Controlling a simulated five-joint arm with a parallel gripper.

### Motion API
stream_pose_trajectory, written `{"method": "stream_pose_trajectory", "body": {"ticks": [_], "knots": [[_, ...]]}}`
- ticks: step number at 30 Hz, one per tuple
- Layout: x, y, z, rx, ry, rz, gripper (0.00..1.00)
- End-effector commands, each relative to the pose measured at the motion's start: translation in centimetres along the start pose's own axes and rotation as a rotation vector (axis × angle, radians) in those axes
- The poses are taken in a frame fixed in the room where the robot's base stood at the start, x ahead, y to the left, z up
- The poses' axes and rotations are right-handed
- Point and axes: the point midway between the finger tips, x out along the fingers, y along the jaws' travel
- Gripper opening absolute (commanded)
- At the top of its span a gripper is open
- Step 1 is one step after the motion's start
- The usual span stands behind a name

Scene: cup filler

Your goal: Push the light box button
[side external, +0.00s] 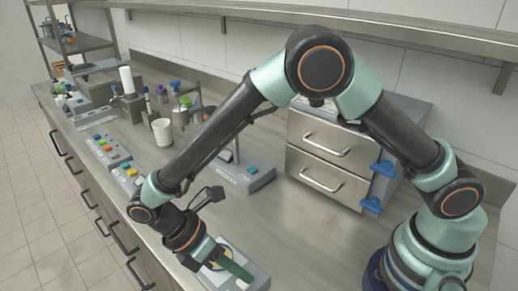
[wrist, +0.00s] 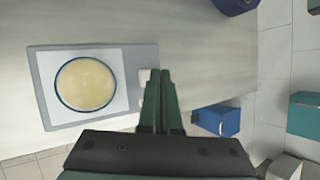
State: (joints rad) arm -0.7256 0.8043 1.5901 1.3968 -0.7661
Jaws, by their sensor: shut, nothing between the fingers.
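The light box (side external: 260,273) lies on the counter at the bottom edge of the side view. In the wrist view it is a flat grey box (wrist: 38,95) with a white panel and a round dish (wrist: 86,84) of pale yellow content. Small white squares, likely the buttons (wrist: 142,77), show along its right strip, partly hidden by my fingers. My gripper (side external: 240,268) is shut and empty, its green fingers over the light box. In the wrist view my gripper (wrist: 159,72) has its tips beside the upper white square, at the box's right edge. I cannot tell whether they touch.
A device with a post (side external: 245,178), a white cup (side external: 162,132) and boxes with coloured buttons (side external: 103,148) stand farther back along the counter. A drawer cabinet (side external: 320,165) with blue parts stands behind my arm. Bare counter lies between the cabinet and the light box.

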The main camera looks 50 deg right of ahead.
Motion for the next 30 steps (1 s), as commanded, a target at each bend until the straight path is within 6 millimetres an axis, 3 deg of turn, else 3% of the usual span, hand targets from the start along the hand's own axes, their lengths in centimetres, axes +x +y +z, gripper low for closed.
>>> {"method": "stream_pose_trajectory", "body": {"ticks": [14,30], "knots": [[-0.7,-0.4,0.4,0.0,0.0,0.0,0.0],[-4.5,-2.3,2.4,0.0,0.001,0.001,0.0]]}}
